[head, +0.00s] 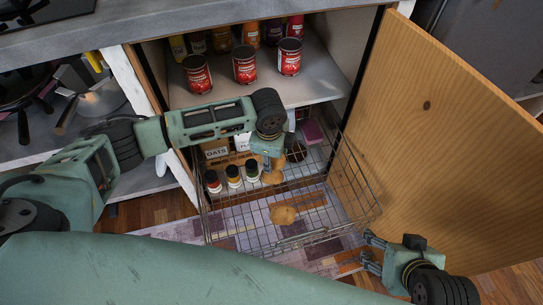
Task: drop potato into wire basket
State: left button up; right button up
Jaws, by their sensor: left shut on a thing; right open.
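The wire basket (219,238) is pulled out of the open cabinet, above the patterned rug. My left gripper (270,172) points down over the basket and is shut on a brown potato (272,178), most of which shows below the fingers. Another brown potato (283,215) appears nearer the front of the basket, seen through or against its wires; I cannot tell exactly what it rests on. My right gripper (366,252) is open and empty, outside the basket's front right corner.
Several small spice jars (233,177) and an oats box (217,150) stand towards the back left of the basket. Red cans (244,65) stand on the shelf above. The open wooden door (450,130) bounds the right side. Pans (100,101) sit at left.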

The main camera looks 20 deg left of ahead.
pick_arm(q)
jog(key=o, duration=1.3)
notch_tip(320, 180, up, 12)
jog(key=s, duration=0.1)
jog(key=shift+s, duration=0.3)
jog(key=shift+s+f, duration=0.1)
jog(key=shift+f, duration=0.05)
